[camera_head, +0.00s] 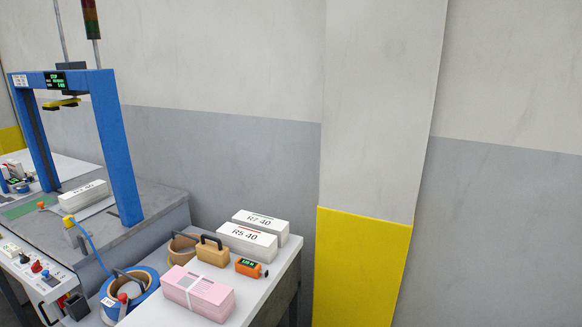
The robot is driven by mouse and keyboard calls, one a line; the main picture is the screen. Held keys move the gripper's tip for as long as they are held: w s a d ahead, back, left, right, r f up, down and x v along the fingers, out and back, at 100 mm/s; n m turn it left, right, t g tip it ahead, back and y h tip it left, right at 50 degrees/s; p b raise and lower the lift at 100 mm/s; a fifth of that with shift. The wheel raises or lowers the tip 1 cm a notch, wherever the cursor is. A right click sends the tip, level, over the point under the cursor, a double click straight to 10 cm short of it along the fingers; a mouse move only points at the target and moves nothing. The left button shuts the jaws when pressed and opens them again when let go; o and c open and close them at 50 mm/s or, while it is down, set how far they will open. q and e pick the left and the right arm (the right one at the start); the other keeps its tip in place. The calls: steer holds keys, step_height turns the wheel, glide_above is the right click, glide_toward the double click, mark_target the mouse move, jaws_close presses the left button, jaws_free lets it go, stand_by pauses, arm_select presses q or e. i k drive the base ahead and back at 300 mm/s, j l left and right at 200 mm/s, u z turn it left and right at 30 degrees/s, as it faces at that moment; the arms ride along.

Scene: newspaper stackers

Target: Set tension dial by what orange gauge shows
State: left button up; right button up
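The orange gauge (248,267) lies on the white side table in the head view, with a small lit green display whose figures are too small to read surely. It is beside a tan block with a dark handle (212,249). A control panel (48,287) on the front of the blue strapping machine (119,150) carries several small knobs, among them a red one (36,267). I cannot tell which of them is the tension dial or where it points. Neither of my grippers is in view.
On the white side table (262,298) are a strapped pink stack (197,291), two white bundles marked R7 40 (267,222) and R5 40 (247,241), a brown tape roll (180,247) and a blue strap coil (145,290). A yellow-based pillar (360,265) stands to the right.

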mark_target(24, 259)
steer(key=u, duration=1.75)
